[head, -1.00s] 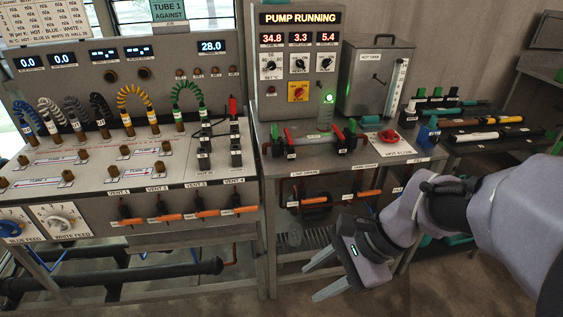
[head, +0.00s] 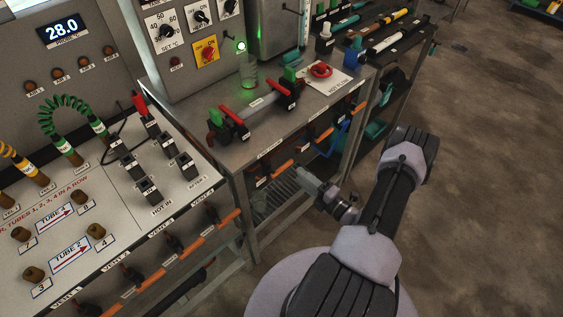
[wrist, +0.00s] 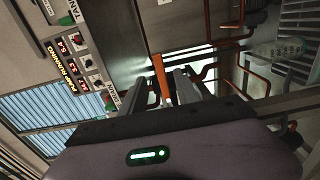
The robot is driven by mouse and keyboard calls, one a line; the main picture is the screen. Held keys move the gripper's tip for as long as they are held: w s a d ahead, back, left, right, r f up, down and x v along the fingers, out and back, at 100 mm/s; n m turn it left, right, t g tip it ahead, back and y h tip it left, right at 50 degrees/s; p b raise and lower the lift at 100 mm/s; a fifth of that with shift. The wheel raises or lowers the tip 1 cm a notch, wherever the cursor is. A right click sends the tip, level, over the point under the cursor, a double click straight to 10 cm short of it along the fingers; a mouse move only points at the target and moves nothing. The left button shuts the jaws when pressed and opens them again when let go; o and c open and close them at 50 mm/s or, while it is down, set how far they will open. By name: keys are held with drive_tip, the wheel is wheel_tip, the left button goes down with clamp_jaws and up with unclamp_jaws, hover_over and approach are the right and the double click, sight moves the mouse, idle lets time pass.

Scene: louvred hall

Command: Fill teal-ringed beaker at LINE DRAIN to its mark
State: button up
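The LINE DRAIN label is too small to read surely on the middle bench's front edge (head: 270,147). Orange-handled drain levers sit below that edge; one orange handle (wrist: 157,78) shows between my fingers in the wrist view. My gripper (head: 312,186) reaches under the bench front in the head view, and its fingers stand apart in the wrist view (wrist: 162,88). I see no clear contact with the handle. A clear glass vessel, probably the beaker (wrist: 283,49), shows at upper right of the wrist view by the slatted shelf. Its teal ring, mark and fill level cannot be made out.
A slatted shelf (head: 284,190) lies under the bench. The left bench (head: 150,195) has several orange vent levers along its front. A red valve wheel (head: 321,70) is on the middle bench top. The floor (head: 490,190) at right is clear.

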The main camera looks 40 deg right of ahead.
sight(288, 166)
drive_tip(key=shift+w+a+b, duration=0.2)
drive_tip(key=shift+w, duration=1.7)
drive_tip(key=shift+w+a+b, duration=0.2)
drive_tip(key=shift+w, duration=1.65)
clamp_jaws()
